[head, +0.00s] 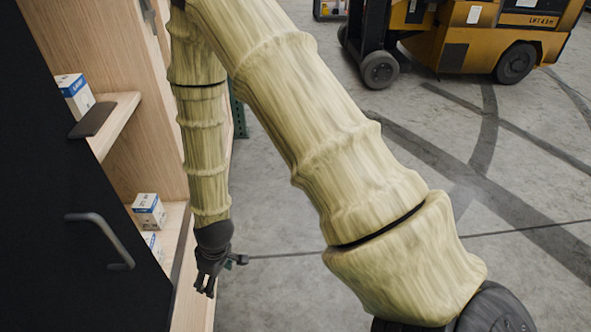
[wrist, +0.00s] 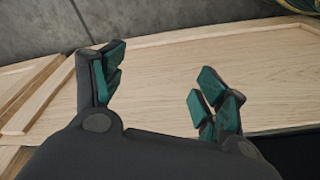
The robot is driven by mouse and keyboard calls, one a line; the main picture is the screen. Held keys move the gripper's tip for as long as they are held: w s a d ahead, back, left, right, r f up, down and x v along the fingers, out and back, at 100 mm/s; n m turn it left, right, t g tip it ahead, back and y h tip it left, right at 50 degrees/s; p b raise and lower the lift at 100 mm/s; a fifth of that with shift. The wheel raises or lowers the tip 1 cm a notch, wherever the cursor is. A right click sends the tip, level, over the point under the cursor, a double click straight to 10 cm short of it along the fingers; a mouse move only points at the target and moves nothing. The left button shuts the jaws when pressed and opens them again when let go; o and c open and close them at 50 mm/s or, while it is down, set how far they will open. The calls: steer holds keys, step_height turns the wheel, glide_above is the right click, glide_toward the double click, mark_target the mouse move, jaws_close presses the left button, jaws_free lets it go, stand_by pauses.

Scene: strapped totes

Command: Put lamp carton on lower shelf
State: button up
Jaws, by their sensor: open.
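A white and blue lamp carton (head: 76,96) stands on the upper shelf (head: 118,118) of a wooden cabinet at the left of the head view. A similar carton (head: 149,211) stands on the lower shelf (head: 172,232), with another carton (head: 152,243) partly hidden in front of it. My gripper (head: 205,288) points down outside the cabinet, right of the lower shelf and apart from the cartons. In the wrist view my gripper (wrist: 160,80) is open with nothing between its fingers, over a pale wooden surface (wrist: 165,65). No carton shows in the wrist view.
A black panel with a grey handle (head: 105,240) covers the cabinet's front left. A dark flat piece (head: 93,119) lies at the upper shelf's edge by the carton. A yellow forklift (head: 470,38) stands at the back right. The concrete floor (head: 530,225) right of my arm is clear.

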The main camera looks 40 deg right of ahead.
steer(key=s+d+f+m, duration=0.3)
steer(key=s+f, duration=0.3)
steer(key=s, duration=0.5)
steer(key=s+d+f+m+g+h, duration=0.1)
steer(key=s+d+f+m, duration=0.2)
steer(key=s, duration=0.9)
step_height(320, 180, down, 4)
steer(key=d, duration=0.2)
steer(key=shift+s+d+g+h, duration=0.25)
steer(key=shift+d+g+h, duration=0.05)
